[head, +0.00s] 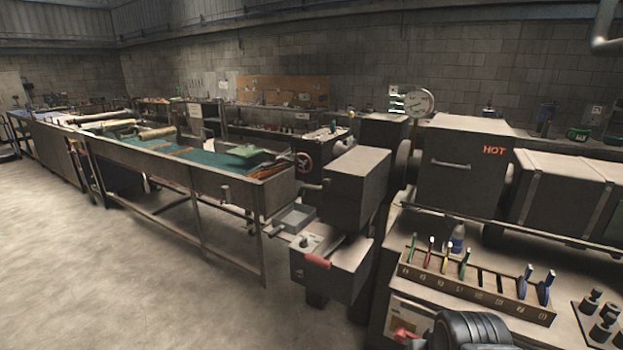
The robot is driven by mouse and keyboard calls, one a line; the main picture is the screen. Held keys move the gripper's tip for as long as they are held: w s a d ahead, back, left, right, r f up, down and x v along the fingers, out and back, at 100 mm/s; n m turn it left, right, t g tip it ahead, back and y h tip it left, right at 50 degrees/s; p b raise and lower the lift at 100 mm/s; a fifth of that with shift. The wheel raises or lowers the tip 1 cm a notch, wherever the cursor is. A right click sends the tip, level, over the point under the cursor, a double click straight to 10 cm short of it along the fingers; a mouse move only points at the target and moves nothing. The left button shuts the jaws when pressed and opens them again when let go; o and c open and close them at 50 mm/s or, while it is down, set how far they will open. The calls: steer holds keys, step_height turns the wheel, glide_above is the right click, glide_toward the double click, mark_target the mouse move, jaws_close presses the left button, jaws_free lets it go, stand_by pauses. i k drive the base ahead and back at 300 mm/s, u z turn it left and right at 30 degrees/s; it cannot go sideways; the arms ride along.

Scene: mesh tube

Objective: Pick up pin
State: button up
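Several slim coloured pin-like pieces stand upright in a wooden rack (470,290) on the bench at the lower right. From left to right they include a green one (411,246), a red one (429,252), a yellow one (445,255) and another green one (464,263). Two blue, wider pieces (526,280) stand near the right end. Dark, seemingly empty slots lie between the green and blue ones. I cannot tell which is the pin. A dark rounded part at the bottom edge looks like my arm; my gripper's fingers are not in view.
A grey machine marked HOT (466,165) stands behind the rack. A black block with knobs (600,325) sits right of it. A bottle (457,238) stands behind the rack. A long table (175,165) runs left; the floor (120,285) at left is clear.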

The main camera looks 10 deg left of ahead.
mark_target(597, 293)
steer(key=u, duration=0.6)
steer(key=k, duration=0.9)
steer(key=u, duration=0.65)
steer(key=i, duration=1)
steer(key=z, duration=0.85)
steer(key=i, duration=0.35)
steer(key=z, duration=2.15)
